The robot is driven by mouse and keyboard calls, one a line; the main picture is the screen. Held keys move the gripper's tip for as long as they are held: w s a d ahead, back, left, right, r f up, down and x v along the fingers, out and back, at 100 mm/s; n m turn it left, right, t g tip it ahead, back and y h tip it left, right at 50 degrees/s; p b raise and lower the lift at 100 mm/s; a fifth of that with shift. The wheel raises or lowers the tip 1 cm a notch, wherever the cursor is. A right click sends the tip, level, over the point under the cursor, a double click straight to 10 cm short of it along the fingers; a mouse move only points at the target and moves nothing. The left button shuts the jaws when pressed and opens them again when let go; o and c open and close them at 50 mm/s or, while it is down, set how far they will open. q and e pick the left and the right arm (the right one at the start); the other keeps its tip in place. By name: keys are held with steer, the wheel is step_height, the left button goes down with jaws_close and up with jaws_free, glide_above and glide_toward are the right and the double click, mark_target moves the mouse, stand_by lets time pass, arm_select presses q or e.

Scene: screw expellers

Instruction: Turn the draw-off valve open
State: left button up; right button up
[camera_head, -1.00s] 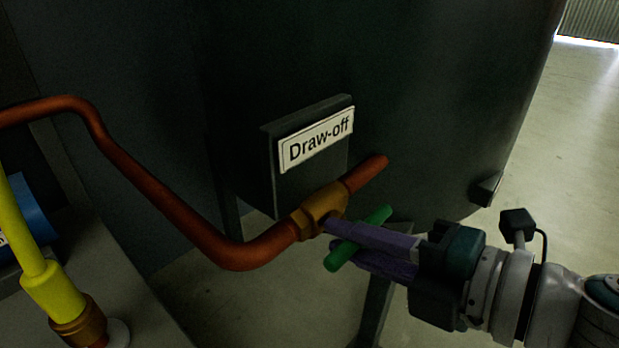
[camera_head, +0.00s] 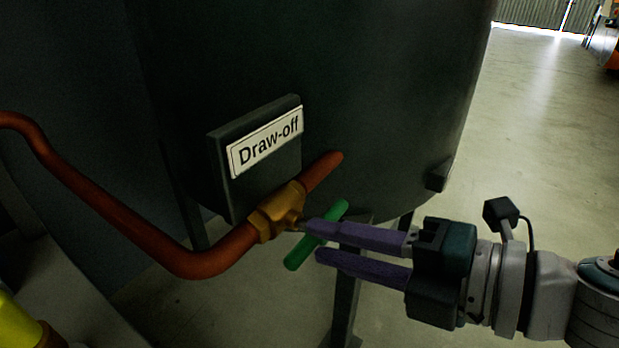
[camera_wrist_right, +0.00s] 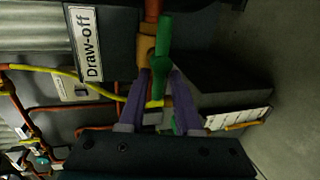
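The draw-off valve has a brass body (camera_head: 276,212) on a copper pipe, below a white "Draw-off" label (camera_head: 264,141). Its green bar handle (camera_head: 299,255) slants in about the same direction as the pipe in the head view. My right gripper (camera_head: 313,240) reaches in from the right with two purple fingers spread apart. The upper finger crosses in front of the handle; the lower fingertip ends just right of it. In the right wrist view the green handle (camera_wrist_right: 162,45) stands between the parted fingers; any light contact cannot be told. My left gripper is out of view.
A large dark tank (camera_head: 400,90) stands behind the valve, with legs below. The copper pipe (camera_head: 110,215) runs off to the left. A yellow pipe part (camera_head: 18,322) shows at the lower left. Open floor (camera_head: 540,150) lies to the right.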

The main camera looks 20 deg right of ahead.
steer(key=p+v, duration=0.1)
steer(key=v, duration=0.5)
steer(key=shift+s+d, duration=0.2)
steer(key=shift+s, duration=0.1)
steer(key=shift+r, duration=0.1)
